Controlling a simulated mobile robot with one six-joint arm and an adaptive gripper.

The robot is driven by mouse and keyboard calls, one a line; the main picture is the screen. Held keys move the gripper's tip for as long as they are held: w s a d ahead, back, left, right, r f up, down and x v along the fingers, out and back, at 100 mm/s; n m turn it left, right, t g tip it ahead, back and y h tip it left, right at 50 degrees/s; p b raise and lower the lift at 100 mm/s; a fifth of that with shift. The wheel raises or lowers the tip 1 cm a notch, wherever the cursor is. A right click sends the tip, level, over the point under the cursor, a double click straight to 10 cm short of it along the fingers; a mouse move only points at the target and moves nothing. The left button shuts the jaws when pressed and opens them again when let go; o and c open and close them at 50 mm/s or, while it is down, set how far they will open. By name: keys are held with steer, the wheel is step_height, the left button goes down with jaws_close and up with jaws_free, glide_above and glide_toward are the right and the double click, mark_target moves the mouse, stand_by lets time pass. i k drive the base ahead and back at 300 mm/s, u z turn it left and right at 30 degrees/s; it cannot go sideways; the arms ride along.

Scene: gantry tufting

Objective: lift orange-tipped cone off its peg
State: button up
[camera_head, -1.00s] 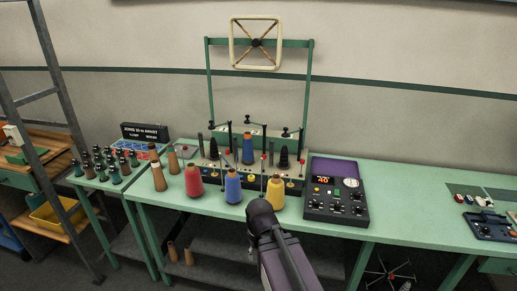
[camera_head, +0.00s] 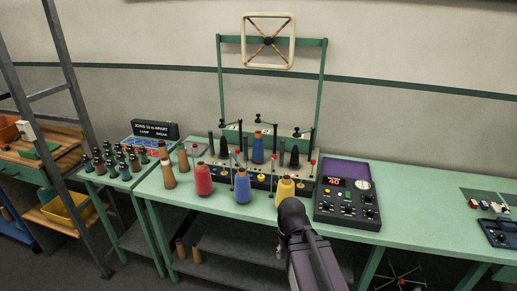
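A blue cone with an orange tip (camera_head: 258,149) stands upright on the thread stand (camera_head: 232,172) at the back of the green bench, between dark cones. Its peg is hidden inside it. In front of the stand are a red cone (camera_head: 203,180), another blue cone (camera_head: 242,187) and a yellow cone (camera_head: 284,189), each with a brownish tip. The dark end of my arm with my gripper (camera_head: 292,208) is in front of the yellow cone's lower right, well short of the orange-tipped cone. The fingers cannot be made out.
Brown empty cones (camera_head: 168,174) stand at the left. Thin upright posts with red knobs rise around the stand.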

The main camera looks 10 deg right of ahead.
mark_target(257, 155)
steer(key=u, duration=0.05)
steer(key=i, duration=1)
steer(key=z, duration=0.05)
